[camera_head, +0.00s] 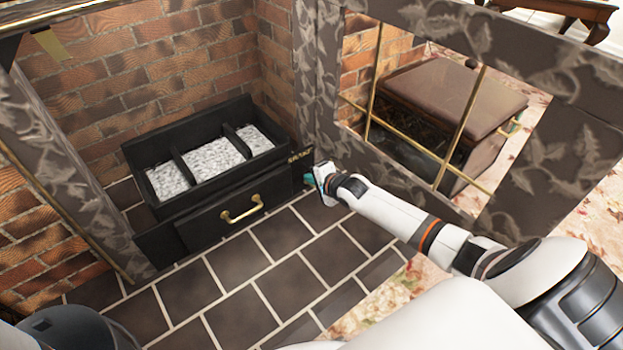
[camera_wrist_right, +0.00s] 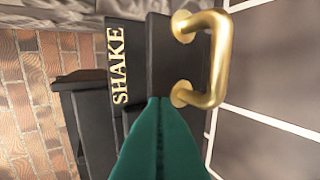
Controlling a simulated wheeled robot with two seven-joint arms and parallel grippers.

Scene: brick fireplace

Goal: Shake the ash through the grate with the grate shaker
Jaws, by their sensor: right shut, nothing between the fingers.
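The black fire grate (camera_head: 177,211) stands in the fireplace with grey-white ash (camera_head: 215,160) in its three compartments. The shaker's gold "SHAKE" lettering (camera_head: 299,156) is at the grate's right end. In the right wrist view the lettering (camera_wrist_right: 118,65) is on a black block beside a brass handle (camera_wrist_right: 218,60), likely the grate shaker. My left gripper is not in view.
A drawer front with a brass handle (camera_head: 242,208) is below the ash. A patterned stone surround (camera_head: 308,80) rises close behind my right gripper. A brown-lidded box (camera_head: 455,95) stands beyond the framed opening. The tiled hearth (camera_head: 270,265) in front is clear.

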